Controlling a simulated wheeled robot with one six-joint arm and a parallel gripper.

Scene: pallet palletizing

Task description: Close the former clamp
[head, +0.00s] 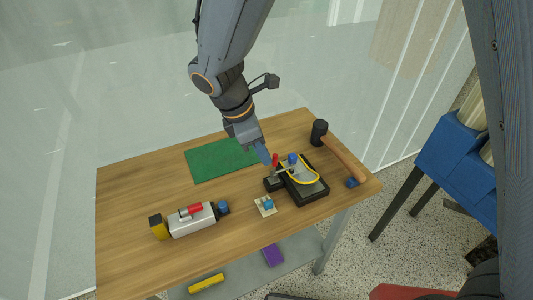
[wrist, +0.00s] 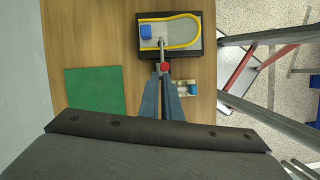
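The former (head: 307,190) is a dark tray with a grey plate, a yellow strip bent in a U and a blue block (head: 292,158); it also shows in the wrist view (wrist: 198,48). Its clamp has a red handle (head: 275,159), standing up at the former's left side in the head view. In the wrist view the red handle (wrist: 164,67) lies just beyond my fingertips, in line with the gap between them. My gripper (head: 264,155) points down just left of the handle; its fingers (wrist: 162,84) are slightly apart with nothing visibly held. Contact with the handle cannot be told.
A black mallet (head: 319,132) with a wooden handle lies right of the former. A green mat (head: 220,160) lies behind left. A small block with a blue top (head: 268,204) and a grey device with a red handle (head: 192,220) stand nearer the front.

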